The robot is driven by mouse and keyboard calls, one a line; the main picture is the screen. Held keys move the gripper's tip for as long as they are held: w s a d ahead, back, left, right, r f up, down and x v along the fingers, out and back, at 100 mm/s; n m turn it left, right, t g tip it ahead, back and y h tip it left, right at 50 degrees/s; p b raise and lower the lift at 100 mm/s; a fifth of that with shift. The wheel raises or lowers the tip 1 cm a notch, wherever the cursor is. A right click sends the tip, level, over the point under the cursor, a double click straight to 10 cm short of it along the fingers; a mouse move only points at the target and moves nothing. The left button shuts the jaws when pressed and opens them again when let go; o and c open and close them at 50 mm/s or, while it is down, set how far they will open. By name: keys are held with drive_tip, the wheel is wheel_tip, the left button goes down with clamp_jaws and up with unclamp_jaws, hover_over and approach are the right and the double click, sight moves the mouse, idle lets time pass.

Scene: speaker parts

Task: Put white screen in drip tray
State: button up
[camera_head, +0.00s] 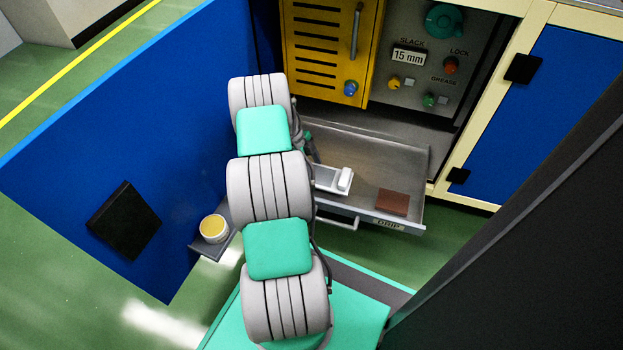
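The drip tray (412,219) is a grey pull-out drawer, open below the cabinet's control panel, with a label on its front that seems to read DRIP. A white piece (333,179), flat with a raised block at its right end, shows over the left part of the tray; it may be the white screen. I cannot tell whether it rests on the tray floor or is held above it. My arm covers its left side. A dark wrist part of my arm reaches down just behind it. My gripper's fingers are hidden behind my arm.
A brown block (392,203) lies in the tray's right part. A yellow-topped white tub (214,228) stands on a small grey shelf (212,247) left of my arm.

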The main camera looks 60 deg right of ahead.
sight(310, 173)
wheel_tip(310, 173, down, 3)
drive_tip(key=shift+f+b, duration=0.15)
drive_tip(key=shift+b, duration=0.35)
drive_tip(key=shift+w, duration=0.1)
drive_tip(key=o, duration=1.4)
drive_tip(key=p+v, duration=0.3)
drive_tip(key=v, duration=0.4)
drive_tip(key=shift+r, duration=0.35)
